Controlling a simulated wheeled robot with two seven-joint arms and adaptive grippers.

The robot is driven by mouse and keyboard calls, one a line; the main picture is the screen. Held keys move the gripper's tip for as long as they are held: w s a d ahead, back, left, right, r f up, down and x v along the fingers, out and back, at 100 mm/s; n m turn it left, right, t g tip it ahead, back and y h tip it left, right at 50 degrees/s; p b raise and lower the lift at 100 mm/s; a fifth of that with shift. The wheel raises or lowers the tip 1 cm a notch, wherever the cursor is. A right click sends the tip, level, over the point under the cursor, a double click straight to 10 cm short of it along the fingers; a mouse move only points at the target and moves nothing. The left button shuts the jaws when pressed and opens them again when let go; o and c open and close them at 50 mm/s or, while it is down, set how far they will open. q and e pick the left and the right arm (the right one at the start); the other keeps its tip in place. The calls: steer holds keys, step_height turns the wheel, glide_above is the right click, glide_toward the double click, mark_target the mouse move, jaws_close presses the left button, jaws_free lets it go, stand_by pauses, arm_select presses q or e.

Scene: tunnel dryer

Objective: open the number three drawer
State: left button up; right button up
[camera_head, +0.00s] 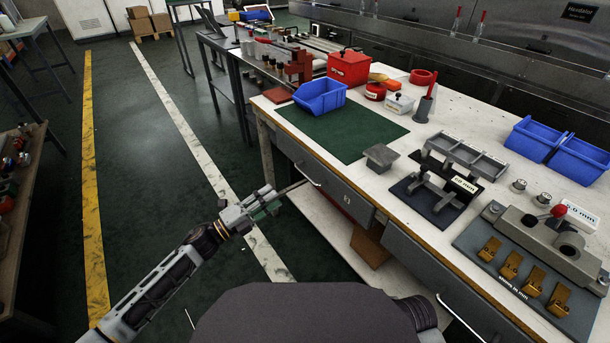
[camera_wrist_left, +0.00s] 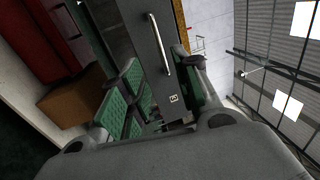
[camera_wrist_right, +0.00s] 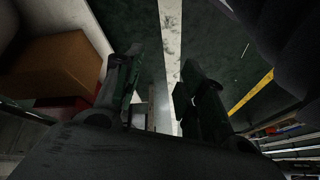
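A grey drawer front (camera_head: 337,188) with a curved metal handle (camera_head: 310,179) sits under the near edge of the workbench. In the left wrist view the handle (camera_wrist_left: 160,45) shows beyond the gap between the spread green-padded fingers. A second grey drawer (camera_head: 445,284) with a handle (camera_head: 459,317) is farther right. My right gripper (camera_wrist_right: 155,95) shows only in its wrist view, open and empty.
The white workbench (camera_head: 455,118) carries a blue bin (camera_head: 320,96), a green mat and metal fixtures. A cardboard box (camera_head: 370,247) sits on the shelf under the bench.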

arm_select(q)
steer(key=b, duration=0.1)
glide_toward(305, 175)
steer(key=shift+w+d, duration=1)
steer(key=shift+w, duration=0.05)
steer(key=shift+b+x, duration=0.85)
steer(key=shift+x, duration=2.85)
arm_select(e)
step_height(305, 175, down, 6)
steer(key=a+t, duration=0.1)
steer(key=shift+a+m+y, duration=0.25)
steer(key=shift+m+y, duration=0.05)
steer(key=shift+y, duration=0.1)
steer(key=shift+w, duration=0.25)
arm_select(q)
jaws_close()
arm_select(e)
steer(key=shift+r, duration=0.1)
